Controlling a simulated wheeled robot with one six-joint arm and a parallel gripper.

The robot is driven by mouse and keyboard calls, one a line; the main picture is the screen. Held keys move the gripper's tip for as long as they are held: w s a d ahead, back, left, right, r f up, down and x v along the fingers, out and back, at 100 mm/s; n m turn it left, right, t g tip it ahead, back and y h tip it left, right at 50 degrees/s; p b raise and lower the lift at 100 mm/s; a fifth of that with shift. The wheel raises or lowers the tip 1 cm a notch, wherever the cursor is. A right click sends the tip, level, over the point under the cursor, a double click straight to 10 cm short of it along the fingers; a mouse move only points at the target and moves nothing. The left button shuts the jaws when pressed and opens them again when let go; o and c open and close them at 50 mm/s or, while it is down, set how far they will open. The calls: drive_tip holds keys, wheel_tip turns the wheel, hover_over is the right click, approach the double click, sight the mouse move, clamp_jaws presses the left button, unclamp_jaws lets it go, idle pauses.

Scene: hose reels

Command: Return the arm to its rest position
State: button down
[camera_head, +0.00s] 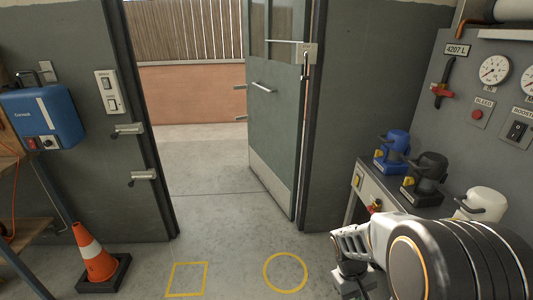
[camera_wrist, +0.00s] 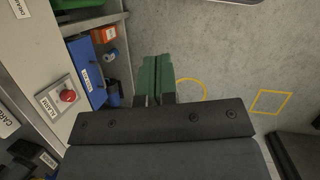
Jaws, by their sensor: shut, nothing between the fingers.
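My arm (camera_head: 430,255) reaches in from the lower right of the head view, in front of the bench on the right. In the wrist view my gripper (camera_wrist: 157,80) shows its two green fingers side by side, closed against each other with nothing between them. They are above bare concrete floor, just right of the shelving. The fingertips cannot be made out in the head view.
A bench (camera_head: 372,190) with blue, black and white pump-like units stands right, below a gauge panel (camera_head: 475,105). A green door (camera_head: 275,110) stands open at the centre. A traffic cone (camera_head: 95,255) is at left. Floor with a yellow square (camera_head: 186,264) and circle (camera_head: 285,255) is clear.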

drive_tip(key=s+a+r+m+t+y+p, duration=0.1)
drive_tip(key=a+r+t+p, duration=0.2)
drive_tip(key=r, duration=0.9)
drive_tip(key=s+a+r+m+t+y+p, duration=0.1)
drive_tip(key=a+r+t+p, duration=0.3)
drive_tip(key=r, duration=0.7)
drive_tip(key=shift+a+r+y+p, duration=0.2)
drive_tip(key=shift+r+y+p, duration=0.2)
drive_tip(key=shift+p, duration=0.5)
